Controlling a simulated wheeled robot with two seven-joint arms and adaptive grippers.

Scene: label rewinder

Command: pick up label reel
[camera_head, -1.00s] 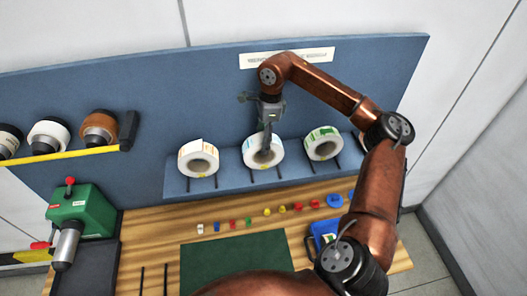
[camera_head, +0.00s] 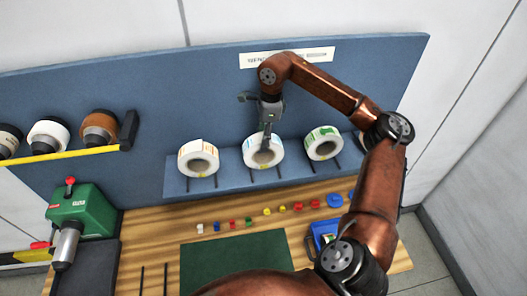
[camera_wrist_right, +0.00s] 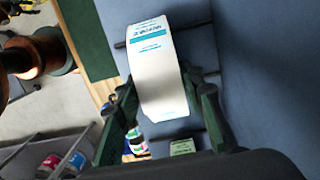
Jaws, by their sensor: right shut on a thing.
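Several white label reels stand in a row on the blue shelf of the back panel. The middle label reel (camera_head: 263,151) has my right gripper (camera_head: 266,140) on it, coming from above. In the right wrist view the same reel (camera_wrist_right: 156,70) shows blue print on its white band and sits between the two dark green fingers of my right gripper (camera_wrist_right: 158,95), which are shut on it. The left label reel (camera_head: 198,158) has orange marks and the right label reel (camera_head: 323,143) has green marks. My left gripper is not in view.
A green machine (camera_head: 82,212) with a red knob stands at the left. Several small coloured parts lie in a line on the wooden bench (camera_head: 150,222), behind a green mat (camera_head: 237,264). A blue tray (camera_head: 324,229) lies at the right.

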